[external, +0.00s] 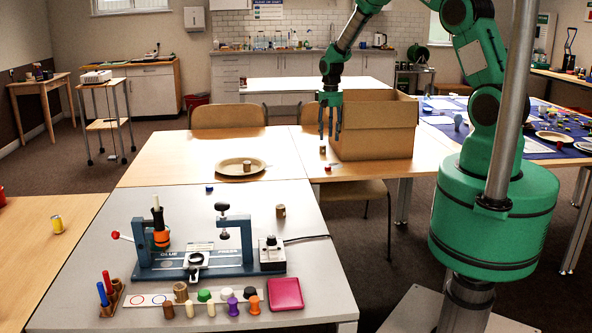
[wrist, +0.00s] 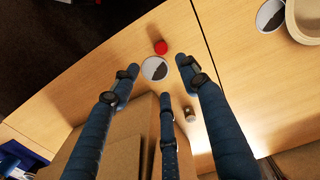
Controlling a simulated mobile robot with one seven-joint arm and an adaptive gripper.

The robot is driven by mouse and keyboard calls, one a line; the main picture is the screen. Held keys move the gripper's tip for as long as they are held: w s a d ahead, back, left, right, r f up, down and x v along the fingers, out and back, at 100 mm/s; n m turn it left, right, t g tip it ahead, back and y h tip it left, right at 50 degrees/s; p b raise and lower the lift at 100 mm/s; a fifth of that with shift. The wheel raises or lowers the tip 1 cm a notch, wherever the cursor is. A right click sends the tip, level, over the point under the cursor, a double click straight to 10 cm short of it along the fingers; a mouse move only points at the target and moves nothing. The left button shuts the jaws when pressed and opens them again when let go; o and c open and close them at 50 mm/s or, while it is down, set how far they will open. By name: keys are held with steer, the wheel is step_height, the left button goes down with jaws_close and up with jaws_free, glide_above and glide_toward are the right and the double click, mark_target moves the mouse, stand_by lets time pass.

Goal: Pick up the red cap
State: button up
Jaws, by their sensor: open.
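The red cap (wrist: 160,47) lies on the wooden table in the wrist view, just past a round white-and-dark disc (wrist: 154,68). In the external view the red cap (external: 327,168) is a small red spot near the table's front edge, left of the cardboard box. My gripper (external: 331,136) hangs fingers-down above the table beside the box. In the wrist view my gripper (wrist: 157,72) has its fingers spread, with nothing between them. The cap is beyond the fingertips, apart from them.
The cardboard box (external: 375,137) stands close right of my gripper. A small brown cylinder (external: 322,149) stands near the cap; it also shows in the wrist view (wrist: 189,113). A plate (external: 229,166) holding another cylinder sits on the left table. The table between plate and box is mostly clear.

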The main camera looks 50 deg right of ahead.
steer(key=b, duration=0.1)
glide_above(328, 168)
steer(key=d, duration=0.2)
steer(key=shift+w+a+f, duration=0.1)
steer(key=shift+w+f, duration=0.05)
steer(key=shift+f, duration=1.25)
steer(key=shift+w+a+f, duration=0.1)
steer(key=shift+f, duration=1.35)
steer(key=shift+w+a+f, duration=0.1)
steer(key=shift+w+f, duration=0.05)
steer(key=shift+f, duration=1.25)
steer(key=shift+w+a+f+b, duration=0.1)
steer(key=shift+f+b, duration=0.25)
steer(key=shift+f, duration=1)
steer(key=shift+a+f+b, duration=0.1)
steer(key=shift+f+b, duration=0.25)
steer(key=shift+f, duration=0.95)
steer(key=shift+c, duration=0.6)
steer(key=c, duration=0.7)
